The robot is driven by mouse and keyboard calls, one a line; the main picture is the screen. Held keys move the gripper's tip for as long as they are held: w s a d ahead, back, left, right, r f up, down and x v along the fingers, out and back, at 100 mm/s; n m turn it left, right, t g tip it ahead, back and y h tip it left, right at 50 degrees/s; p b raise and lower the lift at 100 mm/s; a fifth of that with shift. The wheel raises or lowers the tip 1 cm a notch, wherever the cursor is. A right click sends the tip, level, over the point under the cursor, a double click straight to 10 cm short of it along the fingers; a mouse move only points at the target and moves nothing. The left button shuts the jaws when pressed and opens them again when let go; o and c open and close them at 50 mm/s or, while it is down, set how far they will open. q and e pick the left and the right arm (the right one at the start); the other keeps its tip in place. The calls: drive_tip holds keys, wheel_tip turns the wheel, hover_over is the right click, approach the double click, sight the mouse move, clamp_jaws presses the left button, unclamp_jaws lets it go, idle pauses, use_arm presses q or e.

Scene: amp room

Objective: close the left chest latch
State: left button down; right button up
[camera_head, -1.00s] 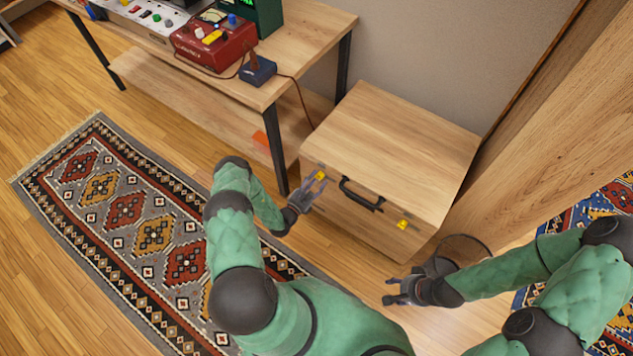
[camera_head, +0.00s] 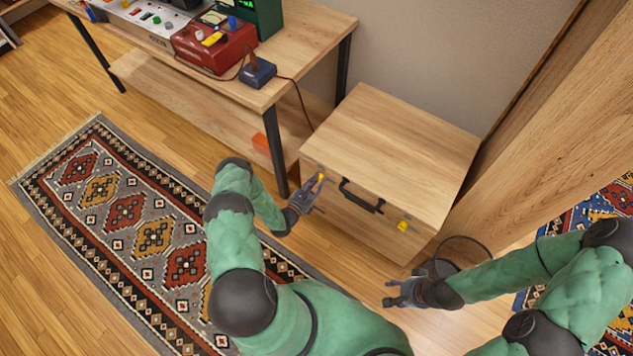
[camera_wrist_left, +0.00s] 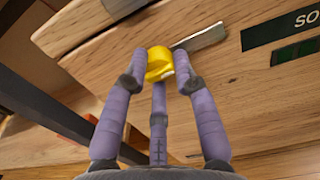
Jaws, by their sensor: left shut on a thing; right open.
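A wooden chest (camera_head: 392,150) stands on the floor with its lid down. It has a black handle (camera_head: 361,196) on its front. The left chest latch (camera_wrist_left: 160,63) is yellow and sits at the chest front; in the head view it is largely covered by my fingers. My left gripper (camera_head: 316,188) is shut on the latch. In the left wrist view its purple fingertips (camera_wrist_left: 158,75) press around the yellow piece. A yellow right latch (camera_head: 403,225) shows on the chest front. My right gripper (camera_head: 396,293) is open and empty, in front of the chest and apart from it.
A wooden desk (camera_head: 300,50) with a red box (camera_head: 213,45) and other devices stands left of the chest; its dark leg (camera_head: 275,150) is close to my left arm. A wooden panel (camera_head: 560,130) is at the right. A patterned rug (camera_head: 125,210) covers the floor at left.

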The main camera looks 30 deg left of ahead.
use_arm(q)
drive_tip(key=n, duration=0.4)
drive_tip(key=shift+s+d+f, duration=0.1)
drive_tip(key=shift+d+f, duration=0.05)
drive_tip(key=shift+f, duration=0.1)
drive_tip(key=n, duration=0.9)
drive_tip(key=shift+d, duration=0.15)
drive_tip(key=n, duration=0.4)
drive_tip(key=shift+s+d, duration=0.1)
drive_tip(key=shift+d, duration=0.05)
drive_tip(key=shift+d+n, duration=0.1)
drive_tip(key=shift+n, duration=0.4)
drive_tip(key=c, duration=1.2)
unclamp_jaws()
drive_tip(key=shift+o, duration=1.1)
drive_tip(key=shift+a+r, duration=0.15)
drive_tip(key=shift+a, duration=0.05)
